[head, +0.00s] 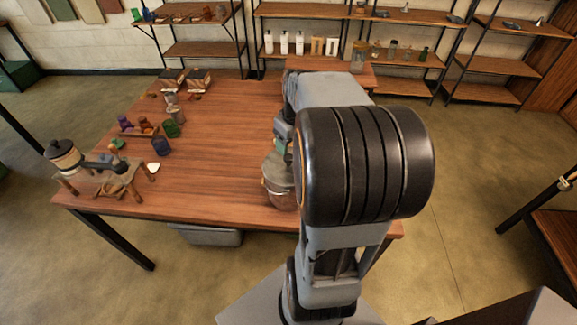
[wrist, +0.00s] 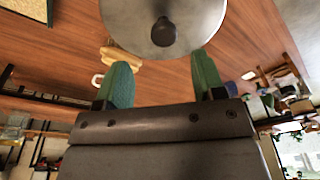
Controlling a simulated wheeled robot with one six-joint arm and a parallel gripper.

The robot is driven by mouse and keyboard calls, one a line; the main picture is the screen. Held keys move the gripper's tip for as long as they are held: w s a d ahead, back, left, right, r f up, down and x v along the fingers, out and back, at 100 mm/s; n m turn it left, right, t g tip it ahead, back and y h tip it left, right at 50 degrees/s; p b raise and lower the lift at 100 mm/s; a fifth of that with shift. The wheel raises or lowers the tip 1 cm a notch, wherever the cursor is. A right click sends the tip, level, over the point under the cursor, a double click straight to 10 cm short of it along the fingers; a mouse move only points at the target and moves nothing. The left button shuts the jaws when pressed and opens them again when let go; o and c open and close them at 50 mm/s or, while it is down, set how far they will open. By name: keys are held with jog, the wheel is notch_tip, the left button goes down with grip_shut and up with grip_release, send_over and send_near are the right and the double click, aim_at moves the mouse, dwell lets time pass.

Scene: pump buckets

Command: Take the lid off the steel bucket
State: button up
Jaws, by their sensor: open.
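The steel bucket (head: 278,193) stands on the wooden table near its front edge in the head view, partly hidden behind my arm. Its round grey lid (wrist: 200,18) fills the top of the wrist view, with a dark knob (wrist: 163,33) at its middle. The lid also shows on the bucket in the head view (head: 275,166). My gripper (wrist: 160,60) is open, its two green fingers apart and empty. The fingertips appear near the lid's lower rim in the wrist view, one on each side of the knob's line. The knob is not between the fingers.
The wooden table (head: 225,130) is clear left of the bucket. At its left stand a grinder-like device on a wooden stand (head: 100,170), and several small coloured jars (head: 161,146). Boxes (head: 198,80) lie at the back. A grey bin (head: 210,236) sits under the table.

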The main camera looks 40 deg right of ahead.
aim_at(289, 156)
jog(key=shift+w+a+f, duration=0.1)
jog(key=shift+f, duration=1.05)
jog(key=shift+w+a+f, duration=0.1)
jog(key=shift+w+f, duration=0.05)
jog(key=shift+f, duration=1)
jog(key=shift+w+a+f, duration=0.1)
jog(key=shift+f, duration=1.05)
jog(key=c, duration=1)
jog(key=shift+r, duration=0.1)
